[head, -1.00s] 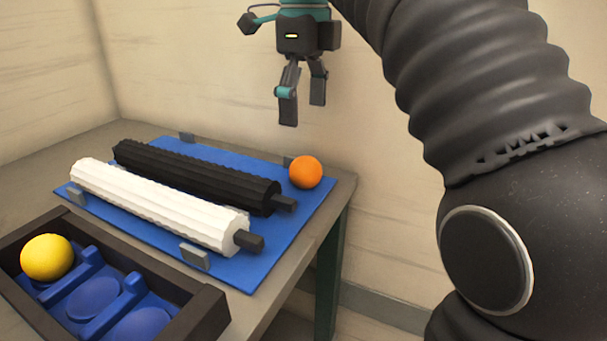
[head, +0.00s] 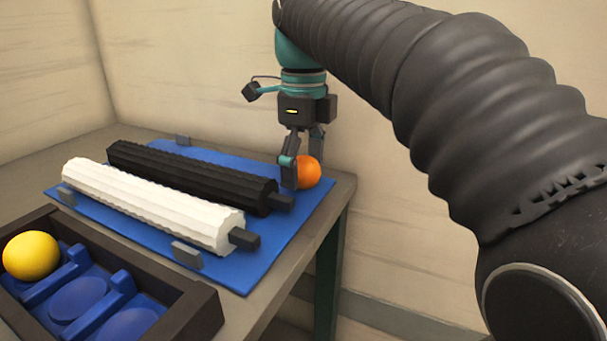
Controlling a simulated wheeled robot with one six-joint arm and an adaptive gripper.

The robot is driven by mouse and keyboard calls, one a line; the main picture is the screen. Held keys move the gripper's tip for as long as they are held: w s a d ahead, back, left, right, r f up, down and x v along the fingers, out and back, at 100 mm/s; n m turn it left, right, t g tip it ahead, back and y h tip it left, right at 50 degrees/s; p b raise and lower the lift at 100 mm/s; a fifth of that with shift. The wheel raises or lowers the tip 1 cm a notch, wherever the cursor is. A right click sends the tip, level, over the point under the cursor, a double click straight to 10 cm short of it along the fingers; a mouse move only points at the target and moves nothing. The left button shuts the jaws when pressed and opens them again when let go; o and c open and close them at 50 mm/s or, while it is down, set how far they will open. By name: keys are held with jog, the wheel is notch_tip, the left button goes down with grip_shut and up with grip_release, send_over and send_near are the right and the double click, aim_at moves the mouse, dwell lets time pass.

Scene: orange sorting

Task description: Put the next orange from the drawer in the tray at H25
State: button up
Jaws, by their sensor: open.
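An orange ball, the orange (head: 308,172), rests at the right back corner of a blue mat. My gripper (head: 302,176) points down at it, with one finger in front of its left side and the other behind it. The jaws are open; I cannot tell whether they touch the orange. A dark-walled tray (head: 190,322) with blue compartments stands at the front left. A yellow ball (head: 31,256) sits in its leftmost visible compartment, and the other visible compartments are empty. No drawer and no H25 label can be made out.
A white ribbed roller (head: 150,203) and a black ribbed roller (head: 190,177) lie side by side on the blue mat (head: 235,278), left of the orange. Small grey blocks stand at the mat's edges. The table (head: 262,312) ends to the right; a wall is behind.

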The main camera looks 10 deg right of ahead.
jog(key=shift+r, duration=0.1)
jog(key=c, duration=1.4)
